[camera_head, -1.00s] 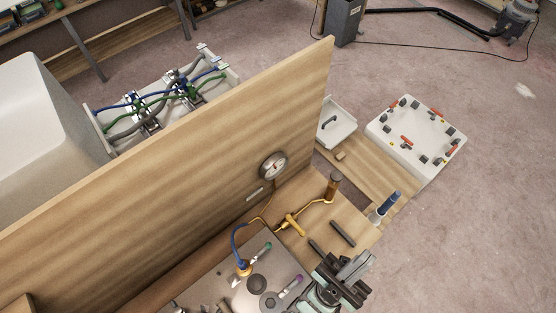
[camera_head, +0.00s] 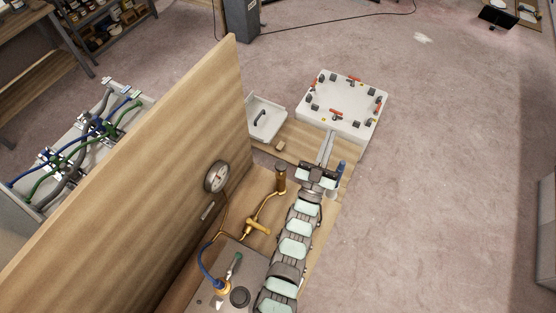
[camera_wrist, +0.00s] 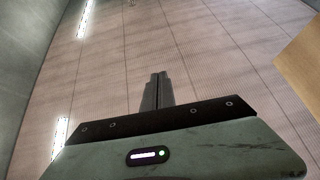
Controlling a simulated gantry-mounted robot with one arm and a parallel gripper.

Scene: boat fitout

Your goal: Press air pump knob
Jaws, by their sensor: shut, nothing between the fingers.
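No part is labelled as the air pump knob. A dark brown cylinder (camera_head: 281,178) stands upright on the wooden bench in the head view, joined to a bent brass pipe (camera_head: 262,205). A blue-topped upright cylinder (camera_head: 340,172) stands near the bench's right edge; either could be the pump. My gripper (camera_head: 329,135) is shut and empty, with its fingers pointing away past the blue-topped cylinder, close on its left in the picture. I cannot tell whether they touch. In the wrist view my shut fingers (camera_wrist: 158,78) have nothing between them.
A tall wooden panel (camera_head: 150,180) with a round gauge (camera_head: 216,176) stands left of the bench. A white tray (camera_head: 345,118) with red-handled parts and a small white bin (camera_head: 265,122) lie beyond. The floor to the right is clear.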

